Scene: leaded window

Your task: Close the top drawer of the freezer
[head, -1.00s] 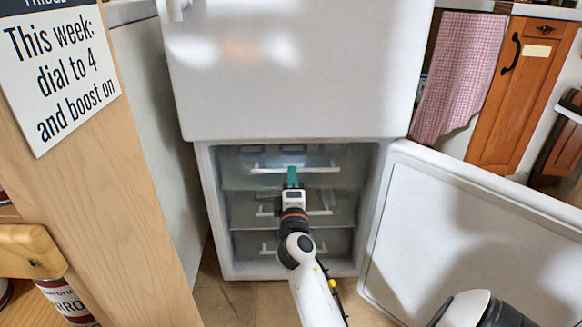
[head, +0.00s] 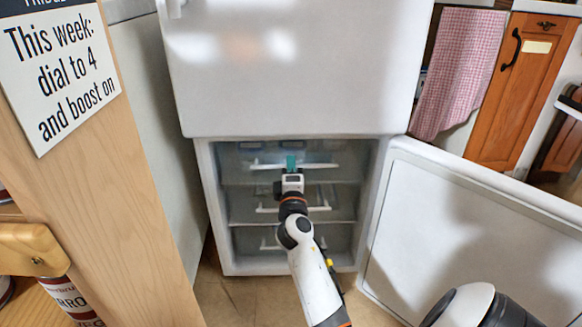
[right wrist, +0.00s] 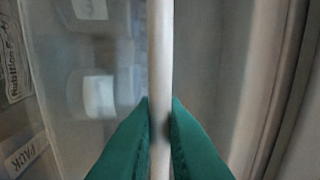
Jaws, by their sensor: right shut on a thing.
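The freezer's top drawer (head: 238,172) is a clear front with a white bar handle (head: 322,166), in the upper part of the open freezer compartment. Dim contents show above its front edge. I cannot tell exactly how far it stands out. My right gripper (head: 291,161) is at the middle of this handle, its teal fingers pointing into the freezer. In the right wrist view, the teal fingers (right wrist: 160,125) are shut on the white handle bar (right wrist: 160,60), one on each side. My left gripper is not in view.
Two lower drawers with white handles (head: 322,208) sit below, partly behind my arm. The freezer door (head: 455,235) stands wide open at right. The closed upper door (head: 300,80) is above. A wooden panel with a sign (head: 62,65) stands at left.

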